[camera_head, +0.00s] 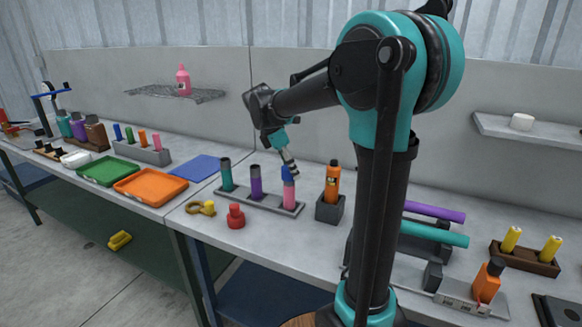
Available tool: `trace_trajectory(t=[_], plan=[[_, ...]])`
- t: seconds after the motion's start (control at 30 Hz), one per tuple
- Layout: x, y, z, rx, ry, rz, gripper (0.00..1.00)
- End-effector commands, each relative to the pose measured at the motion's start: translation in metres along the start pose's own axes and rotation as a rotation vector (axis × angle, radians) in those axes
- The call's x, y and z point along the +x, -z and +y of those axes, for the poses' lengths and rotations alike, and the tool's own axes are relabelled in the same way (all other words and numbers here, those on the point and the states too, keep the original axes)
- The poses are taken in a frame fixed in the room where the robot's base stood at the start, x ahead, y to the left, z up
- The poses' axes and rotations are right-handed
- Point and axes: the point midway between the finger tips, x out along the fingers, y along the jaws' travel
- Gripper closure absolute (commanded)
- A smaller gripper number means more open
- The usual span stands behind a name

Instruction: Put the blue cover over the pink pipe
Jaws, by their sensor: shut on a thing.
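The pink pipe (289,196) stands upright at the right end of a grey rack (258,201) on the bench. The blue cover (287,174) is directly above it in line with the pipe's top. In this view I cannot tell whether the cover is seated on the pipe or just above it. My gripper (289,168) reaches down from the upper left and is shut on the blue cover. Its fingers partly hide the cover. A purple pipe (256,184) and a teal pipe (226,176), both with dark tops, stand to the left in the same rack.
An orange bottle (332,182) stands in a dark holder just right of the rack. A blue mat (196,168) and an orange tray (151,186) are to the left. My arm hides part of the bench.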

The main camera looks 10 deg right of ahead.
Motion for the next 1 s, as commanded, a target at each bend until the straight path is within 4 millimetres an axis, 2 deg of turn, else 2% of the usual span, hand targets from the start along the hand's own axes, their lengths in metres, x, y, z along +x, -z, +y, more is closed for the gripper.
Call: trace_trajectory(t=[1.0], plan=[[0.017,0.007,0.000,0.000,0.000,0.000,0.68]])
